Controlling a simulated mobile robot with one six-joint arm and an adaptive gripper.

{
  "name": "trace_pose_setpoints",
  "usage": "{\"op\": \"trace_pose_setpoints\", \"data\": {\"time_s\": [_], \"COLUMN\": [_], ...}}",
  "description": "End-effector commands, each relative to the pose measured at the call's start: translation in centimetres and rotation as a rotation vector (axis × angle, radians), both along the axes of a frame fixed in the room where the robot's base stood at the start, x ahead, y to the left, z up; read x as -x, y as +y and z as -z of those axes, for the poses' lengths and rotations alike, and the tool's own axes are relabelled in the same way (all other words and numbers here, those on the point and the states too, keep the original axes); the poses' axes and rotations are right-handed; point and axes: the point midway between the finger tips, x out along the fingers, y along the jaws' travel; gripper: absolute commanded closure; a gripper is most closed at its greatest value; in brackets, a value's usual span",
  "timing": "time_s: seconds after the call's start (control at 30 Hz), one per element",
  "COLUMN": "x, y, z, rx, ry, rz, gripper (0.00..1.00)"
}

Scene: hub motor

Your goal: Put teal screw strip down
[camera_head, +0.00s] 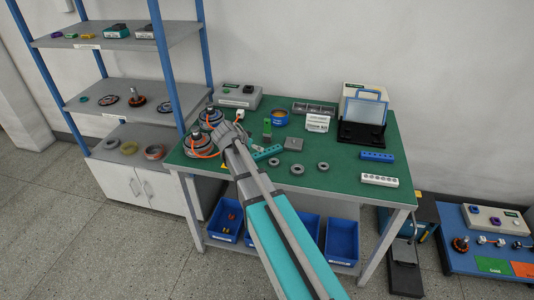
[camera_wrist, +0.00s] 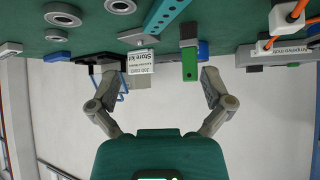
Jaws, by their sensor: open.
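The teal screw strip (camera_head: 266,152) lies on the green table mat, just right of my gripper (camera_head: 230,133) in the head view. Part of it is hidden close to my arm. In the wrist view the teal strip (camera_wrist: 166,14) runs along the upper edge, with holes along it, and is cut off by the frame. My gripper (camera_wrist: 160,78) is open there, its two fingers spread with nothing between them. The strip is apart from the fingers.
A green-and-grey block (camera_head: 267,128), a grey block (camera_head: 293,144) and several rings (camera_head: 297,169) are near the strip. A blue strip (camera_head: 377,156) and a white strip (camera_head: 379,180) lie at the right. Motors with orange cables (camera_head: 201,145) stand at the left. The mat's front middle is clear.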

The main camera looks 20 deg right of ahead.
Motion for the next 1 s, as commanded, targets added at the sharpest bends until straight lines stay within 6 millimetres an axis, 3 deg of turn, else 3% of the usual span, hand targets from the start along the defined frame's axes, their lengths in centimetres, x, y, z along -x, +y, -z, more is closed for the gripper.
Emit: {"op": "trace_pose_setpoints", "data": {"time_s": [0.27,1.0], "x": [-0.5,-3.3], "y": [-0.6,-4.8], "z": [0.9,5.9], "rx": [0.001,0.001], "ry": [0.001,0.000], "rz": [0.000,-0.001], "gripper": [0.00,0.00]}}
